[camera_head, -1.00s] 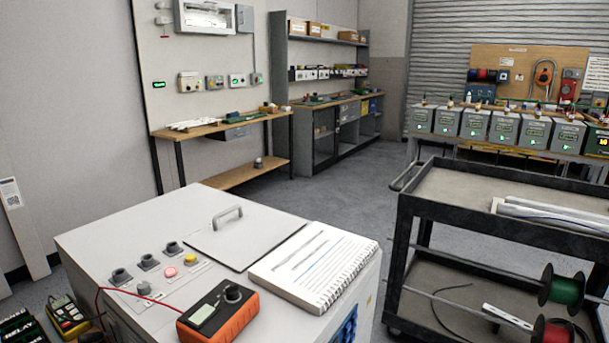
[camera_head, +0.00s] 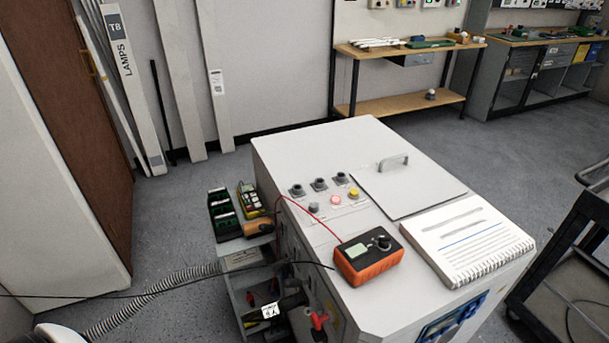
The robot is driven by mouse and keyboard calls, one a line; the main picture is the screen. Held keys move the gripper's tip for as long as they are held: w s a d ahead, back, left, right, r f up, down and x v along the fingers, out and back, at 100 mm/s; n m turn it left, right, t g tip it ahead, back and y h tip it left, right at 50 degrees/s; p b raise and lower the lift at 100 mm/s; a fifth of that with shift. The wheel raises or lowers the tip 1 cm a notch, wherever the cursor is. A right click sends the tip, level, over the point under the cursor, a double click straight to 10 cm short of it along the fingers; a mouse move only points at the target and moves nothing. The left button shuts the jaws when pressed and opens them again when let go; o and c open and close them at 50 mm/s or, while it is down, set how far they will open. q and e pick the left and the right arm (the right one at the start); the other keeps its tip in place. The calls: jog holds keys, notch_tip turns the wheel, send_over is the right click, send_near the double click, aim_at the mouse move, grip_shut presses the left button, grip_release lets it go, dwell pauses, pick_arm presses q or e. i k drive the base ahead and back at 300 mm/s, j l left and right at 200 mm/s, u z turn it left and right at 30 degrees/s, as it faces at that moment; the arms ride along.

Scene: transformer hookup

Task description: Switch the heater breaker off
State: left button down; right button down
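I cannot make out a breaker labelled as the heater's in this view. A white cabinet (camera_head: 300,160) stands in the middle, with several dark knobs and a red and a yellow button (camera_head: 353,193) on its top. Small boxes with lit displays (camera_head: 428,3) on the back wall are cut off by the top edge. Neither of my grippers is in view.
An orange meter (camera_head: 368,262) with a red lead and a spiral notebook (camera_head: 468,240) lie on the cabinet. A side shelf (camera_head: 240,262) holds tools. A black cart (camera_head: 570,250) stands at right.

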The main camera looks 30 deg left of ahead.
aim_at(263, 226)
jog(key=u, duration=1.15)
